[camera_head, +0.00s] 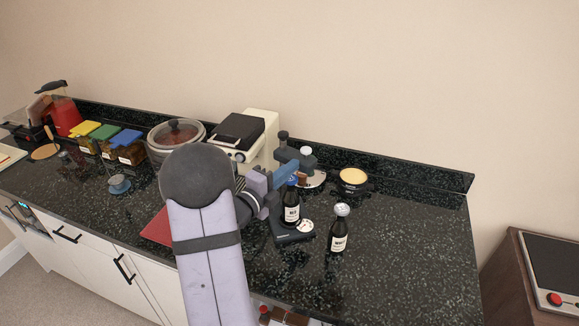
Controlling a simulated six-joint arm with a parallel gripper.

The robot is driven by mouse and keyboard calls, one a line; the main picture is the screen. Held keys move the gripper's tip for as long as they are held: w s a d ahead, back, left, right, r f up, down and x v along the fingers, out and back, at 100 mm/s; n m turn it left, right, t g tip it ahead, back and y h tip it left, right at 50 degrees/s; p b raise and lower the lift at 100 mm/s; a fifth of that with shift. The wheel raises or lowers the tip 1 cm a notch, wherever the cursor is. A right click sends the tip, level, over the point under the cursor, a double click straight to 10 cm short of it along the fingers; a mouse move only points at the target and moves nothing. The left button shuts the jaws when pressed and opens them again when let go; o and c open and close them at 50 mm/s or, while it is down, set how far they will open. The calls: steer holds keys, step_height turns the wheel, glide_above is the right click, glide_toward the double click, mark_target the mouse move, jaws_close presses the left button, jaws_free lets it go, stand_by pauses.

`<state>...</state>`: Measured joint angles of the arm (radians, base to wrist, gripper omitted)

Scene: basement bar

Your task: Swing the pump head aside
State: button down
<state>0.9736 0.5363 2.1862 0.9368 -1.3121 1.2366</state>
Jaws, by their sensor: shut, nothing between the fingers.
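A vacuum-pump stand with a dark base (291,236) and a round white gauge sits on the black counter. A dark bottle (291,210) with a white label stands upright on it. The pump head (288,155), a grey-blue part with a dark knob nearby, is behind and above the bottle; its exact outline is hard to make out. My gripper (297,174) reaches in from the left beside the head and just above the bottle neck. It is shut and empty. I cannot tell whether it touches the head. My arm hides part of the stand's left side.
A second dark bottle (339,234) with a pale top stands to the right. A small pan (353,180) is behind it. A cream machine (241,140) and a lidded pot (177,133) are at the back left. The counter's right end is clear.

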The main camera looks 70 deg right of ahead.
mark_target(306, 167)
steer(key=shift+s+f+t+b, duration=0.15)
steer(key=shift+t+b, duration=0.15)
steer(key=shift+b, duration=0.15)
steer(key=s+n+t+b, duration=0.1)
steer(key=t+b, duration=0.1)
steer(key=d+n+t+b, duration=0.1)
steer(key=t+b, duration=0.1)
steer(key=b, duration=0.1)
steer(key=s+d+n+t+b, duration=0.1)
steer(key=n+b, duration=0.1)
steer(key=shift+s+d+t+h, duration=0.1)
steer(key=shift+s+t+h, duration=0.25)
steer(key=shift+t+h, duration=0.05)
steer(key=n+t+b, duration=0.1)
steer(key=d+n+t+b, duration=0.1)
steer(key=shift+s+d+t, duration=0.1)
steer(key=shift+s+t, duration=0.25)
steer(key=shift+t, duration=0.05)
steer(key=shift+d+y+b, duration=0.2)
steer(key=shift+y+b, duration=0.1)
steer(key=shift+b, duration=0.1)
steer(key=shift+s+d+b, duration=0.2)
steer(key=shift+d+b, duration=0.1)
steer(key=shift+d, duration=0.45)
steer(key=shift+s+d+b, duration=0.15)
steer(key=shift+d+b, duration=0.1)
steer(key=shift+d, duration=0.45)
steer(key=shift+r, duration=0.25)
steer(key=shift+s, duration=0.1)
